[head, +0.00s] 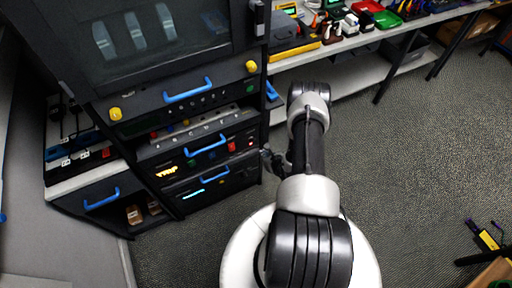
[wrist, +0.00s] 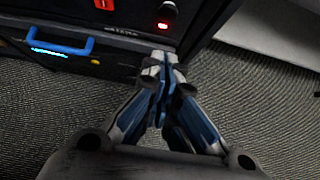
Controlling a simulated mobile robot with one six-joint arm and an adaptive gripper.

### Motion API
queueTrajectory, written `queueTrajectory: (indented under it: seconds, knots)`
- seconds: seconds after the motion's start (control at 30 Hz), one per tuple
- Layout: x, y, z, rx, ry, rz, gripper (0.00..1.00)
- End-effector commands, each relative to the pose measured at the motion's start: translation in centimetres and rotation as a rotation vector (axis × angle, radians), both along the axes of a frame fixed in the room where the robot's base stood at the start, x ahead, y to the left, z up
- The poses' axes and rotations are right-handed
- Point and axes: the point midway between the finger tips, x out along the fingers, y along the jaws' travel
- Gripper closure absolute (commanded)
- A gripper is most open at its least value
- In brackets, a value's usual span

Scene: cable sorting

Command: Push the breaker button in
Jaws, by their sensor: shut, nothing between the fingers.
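A dark round button with a glowing red spot (wrist: 167,13) sticks out of the black rack front in the wrist view. A red rocker-like piece (wrist: 103,4) sits left of it, and it also shows in the head view (head: 232,146). I cannot read a label that says which is the breaker button. My gripper (wrist: 160,62) is shut and empty, its fingertips together below the round button and apart from it in the picture. In the head view my gripper (head: 268,157) is small and dark beside the rack's right edge.
The rack's lower unit has a blue handle (head: 215,175) and a cyan display (wrist: 50,52). Blue handles stick out of the units above. A bench (head: 350,44) with tools stands to the right.

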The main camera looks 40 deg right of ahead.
Motion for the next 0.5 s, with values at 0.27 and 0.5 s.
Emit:
queueTrajectory:
  seconds: [0.27, 0.5]
  knots:
    - [4.4, -0.9, -4.5, -0.001, -0.001, 0.002, 1.0]
    - [7.7, -1.8, -4.7, 0.0, -0.001, 0.001, 1.0]
